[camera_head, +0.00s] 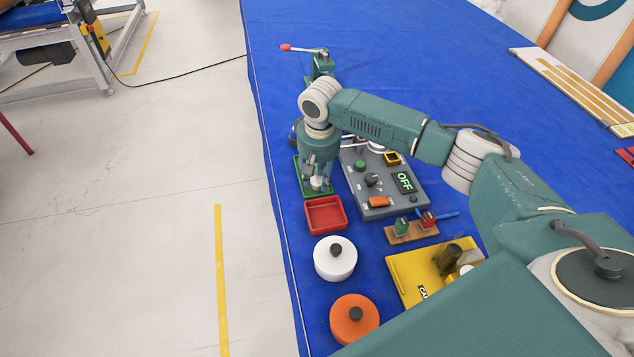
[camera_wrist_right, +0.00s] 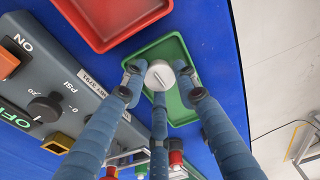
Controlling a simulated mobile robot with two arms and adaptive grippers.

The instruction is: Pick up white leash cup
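The small white leash cup (camera_wrist_right: 160,75) sits in the green tray (camera_wrist_right: 181,110), seen from above with a slot across its top. In the head view it shows as a pale spot (camera_head: 316,183) under my right gripper (camera_head: 317,172), over the green tray (camera_head: 305,188). In the right wrist view the fingers of my right gripper (camera_wrist_right: 160,84) stand around the cup. Gaps show between the side fingertips and the cup, so the gripper looks open. The middle finger's tip is close to the cup; contact is unclear. My left gripper is not in view.
A red tray (camera_head: 325,214) stands beside the green one. A grey control box (camera_head: 377,208) with an OFF display is close by. A white lidded pot (camera_head: 335,259), an orange pot (camera_head: 354,320) and a yellow board (camera_head: 409,275) stand nearer.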

